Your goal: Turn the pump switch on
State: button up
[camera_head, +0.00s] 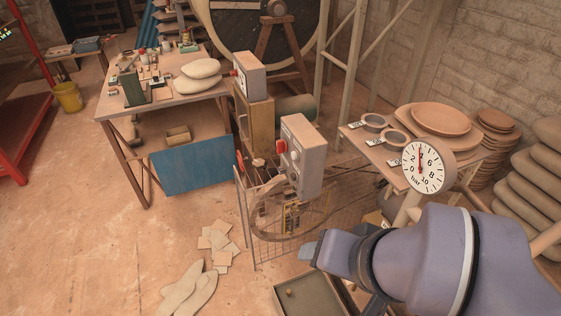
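A grey control box (308,150) stands in the middle of the view, with a red knob (281,147) on its left side and small round controls on its front face. A second grey box (249,75) with a red part on its left side stands farther back on a wooden cabinet. I cannot tell which control is the pump switch or how it is set. My gripper (309,248) is below the nearer box, apart from it. Its fingers are small and partly hidden by my arm, so their opening does not show.
A round white gauge (423,167) marked in bar stands right of the box, close above my arm. A wire mesh guard (250,228) stands below the box. A dark tray (309,302) lies on the floor. Clay slabs (187,290) lie at lower left; the left floor is mostly clear.

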aim_at(282, 146)
jog(key=j, duration=0.25)
jog(key=i+j+u, duration=0.45)
jog(key=i+j, duration=0.4)
jog(key=i, duration=0.15)
